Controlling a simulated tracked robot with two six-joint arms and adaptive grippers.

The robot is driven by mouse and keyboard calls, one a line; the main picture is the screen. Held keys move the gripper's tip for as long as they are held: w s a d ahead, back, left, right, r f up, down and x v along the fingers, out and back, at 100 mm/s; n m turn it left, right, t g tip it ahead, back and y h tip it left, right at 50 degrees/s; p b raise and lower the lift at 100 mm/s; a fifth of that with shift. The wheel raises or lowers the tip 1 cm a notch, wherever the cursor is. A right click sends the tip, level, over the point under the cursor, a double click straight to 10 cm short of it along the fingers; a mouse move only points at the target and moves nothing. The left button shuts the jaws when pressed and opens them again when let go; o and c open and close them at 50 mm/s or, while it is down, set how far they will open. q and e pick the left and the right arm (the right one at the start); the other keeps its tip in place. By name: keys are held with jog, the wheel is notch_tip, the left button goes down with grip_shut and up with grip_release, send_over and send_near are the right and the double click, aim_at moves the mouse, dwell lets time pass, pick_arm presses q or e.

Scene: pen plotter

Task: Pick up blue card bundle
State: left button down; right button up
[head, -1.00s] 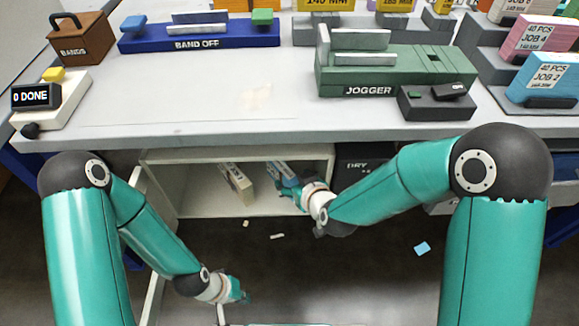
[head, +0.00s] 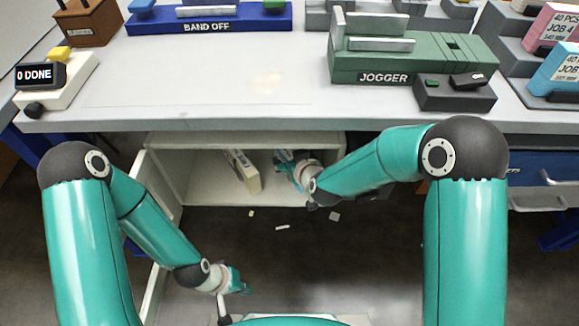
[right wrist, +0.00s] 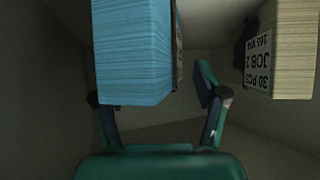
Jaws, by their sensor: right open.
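The blue card bundle (right wrist: 133,55) stands in the upper left of the right wrist view, inside a compartment. My right gripper (right wrist: 158,95) is open, with one finger at the bundle's left edge and the other to its right. I cannot tell whether either touches it. In the head view my right gripper (head: 286,165) reaches into the open cabinet (head: 205,195) under the bench and mostly hides the bundle. My left gripper (head: 238,284) hangs low over the floor, apart from the cabinet; its finger gap is unclear.
A cream card bundle (right wrist: 268,50) labelled JOB 2 stands right of the blue one in the wrist view; it also shows in the head view (head: 243,170). The bench edge (head: 230,124) lies above the cabinet. The cabinet door (head: 163,240) stands open. Small scraps (head: 283,227) lie on the floor.

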grip_shut()
jog(key=shift+r, duration=0.15)
